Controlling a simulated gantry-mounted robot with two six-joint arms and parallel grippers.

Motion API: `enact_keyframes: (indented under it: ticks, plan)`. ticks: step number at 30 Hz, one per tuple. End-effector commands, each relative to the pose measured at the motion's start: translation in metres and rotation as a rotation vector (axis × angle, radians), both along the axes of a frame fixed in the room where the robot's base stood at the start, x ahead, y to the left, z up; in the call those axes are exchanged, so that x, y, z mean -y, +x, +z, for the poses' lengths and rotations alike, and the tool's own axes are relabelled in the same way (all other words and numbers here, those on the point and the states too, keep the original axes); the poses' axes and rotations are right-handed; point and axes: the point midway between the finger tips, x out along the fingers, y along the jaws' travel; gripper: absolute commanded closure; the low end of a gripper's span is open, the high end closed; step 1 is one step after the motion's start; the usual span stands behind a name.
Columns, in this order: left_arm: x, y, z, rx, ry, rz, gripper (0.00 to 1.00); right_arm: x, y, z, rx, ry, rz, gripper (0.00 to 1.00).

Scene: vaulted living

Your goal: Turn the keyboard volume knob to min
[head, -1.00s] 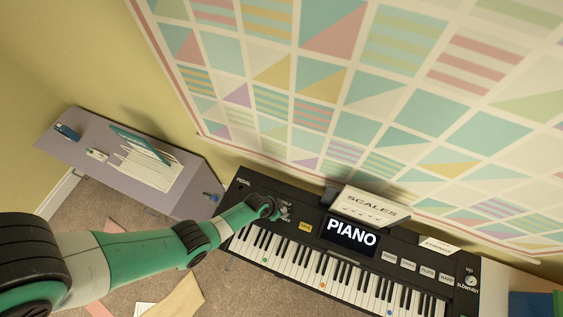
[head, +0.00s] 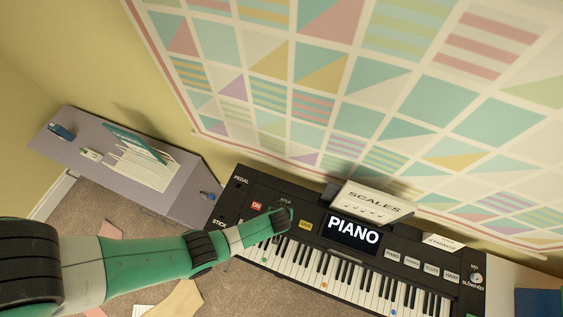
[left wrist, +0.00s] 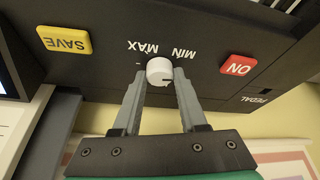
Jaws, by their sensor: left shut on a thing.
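The black keyboard (head: 262,187) stands against the wall in the head view. Its white volume knob (left wrist: 159,69) shows in the left wrist view, between upside-down MAX (left wrist: 143,47) and MIN (left wrist: 183,54) labels. A dark pointer mark on the knob faces right in that view. My left gripper (left wrist: 160,79) is shut on the knob, one finger on each side. In the head view my left arm's end (head: 281,219) covers the knob. My right gripper is in neither view.
In the left wrist view, a red ON button (left wrist: 238,66) and a yellow SAVE button (left wrist: 64,40) flank the knob. A display reading PIANO (head: 352,233) and a SCALES book (head: 371,203) are to the right in the head view. A lilac desk (head: 75,145) stands at left.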

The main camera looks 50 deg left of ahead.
Motion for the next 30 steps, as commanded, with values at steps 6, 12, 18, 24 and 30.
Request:
enact_keyframes:
  ticks: [6,12,18,24,30]
  plan:
    - [0.002,0.0,0.0,-0.006,0.0,0.203,1.0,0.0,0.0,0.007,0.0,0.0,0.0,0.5]
    - [0.002,0.002,-0.001,-0.004,-0.001,0.383,1.0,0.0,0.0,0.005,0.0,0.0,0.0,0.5]
    - [0.002,0.003,-0.002,-0.002,-0.003,0.529,1.0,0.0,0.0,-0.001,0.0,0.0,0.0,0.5]
    - [0.002,0.003,-0.002,-0.002,-0.003,0.621,1.0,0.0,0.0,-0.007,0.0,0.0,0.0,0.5]
    - [0.002,0.003,-0.001,0.0,-0.003,0.666,1.0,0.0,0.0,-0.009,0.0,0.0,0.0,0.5]
